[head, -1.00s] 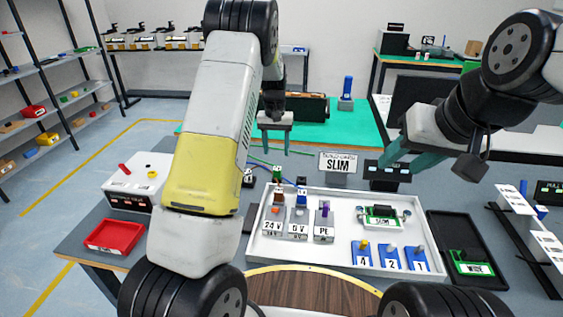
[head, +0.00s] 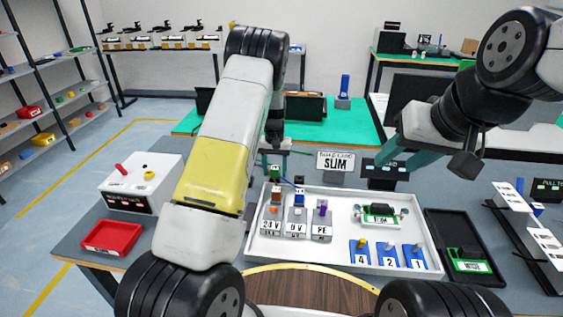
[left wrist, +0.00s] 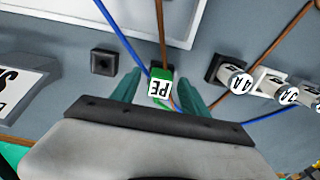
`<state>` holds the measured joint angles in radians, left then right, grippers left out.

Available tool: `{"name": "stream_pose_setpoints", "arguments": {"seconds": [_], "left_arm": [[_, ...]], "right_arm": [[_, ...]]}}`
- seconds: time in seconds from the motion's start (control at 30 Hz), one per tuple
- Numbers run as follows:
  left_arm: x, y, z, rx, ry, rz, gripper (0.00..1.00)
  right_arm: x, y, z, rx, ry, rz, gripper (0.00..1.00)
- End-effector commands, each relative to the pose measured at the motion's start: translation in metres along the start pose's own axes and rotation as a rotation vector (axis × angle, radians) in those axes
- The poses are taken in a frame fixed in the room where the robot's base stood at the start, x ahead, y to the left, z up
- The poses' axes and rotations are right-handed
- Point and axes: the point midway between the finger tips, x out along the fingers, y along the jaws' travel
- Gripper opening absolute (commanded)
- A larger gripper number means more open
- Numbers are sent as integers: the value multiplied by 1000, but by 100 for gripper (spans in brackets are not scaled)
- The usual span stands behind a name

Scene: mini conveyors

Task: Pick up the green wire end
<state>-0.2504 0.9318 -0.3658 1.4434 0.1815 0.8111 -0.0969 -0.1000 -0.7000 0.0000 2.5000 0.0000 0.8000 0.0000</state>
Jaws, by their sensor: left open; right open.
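The green wire end (left wrist: 157,76) is a small green block with a white "PE" label. In the left wrist view it lies between the two teal fingers of my left gripper (left wrist: 160,92), which are open with a finger on either side. In the head view a small green piece (head: 276,171) shows just below my left gripper (head: 278,153), partly hidden by the arm. Whether the fingers touch it I cannot tell. My right gripper (head: 408,160) is open and empty above the dark stand right of the SLIM sign.
A white tray (head: 335,266) holds the 24V, 0V and PE terminals and numbered blue blocks. The SLIM sign (head: 335,162) stands behind it. A red bin (head: 112,237) and white box (head: 140,182) are left. Blue and brown wires (left wrist: 128,42) run close by.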

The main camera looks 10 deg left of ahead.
Motion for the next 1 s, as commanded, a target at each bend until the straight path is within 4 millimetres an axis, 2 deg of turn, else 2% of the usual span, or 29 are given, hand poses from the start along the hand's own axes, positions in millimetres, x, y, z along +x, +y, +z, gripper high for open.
{"name": "stream_pose_setpoints", "arguments": {"seconds": [0.07, 0.3, 0.67, 0.77, 1.0], "left_arm": [[0, 0, 0, 0, 0, 0, 49], [0, 0, 0, 0, 0, 0, 2], [-5, 0, 0, 0, 1, 1, 0], [-18, 0, -1, 0, 2, 1, 0], [-68, 0, -1, 1, 4, 1, 0]], "right_arm": [[0, 0, 0, 0, 0, 0, 44], [0, 0, 0, 0, 0, 0, 44], [0, 0, 0, 0, 0, 0, 44], [0, 0, 0, 0, 0, 0, 44], [0, 0, 0, 0, 0, 0, 44]]}}
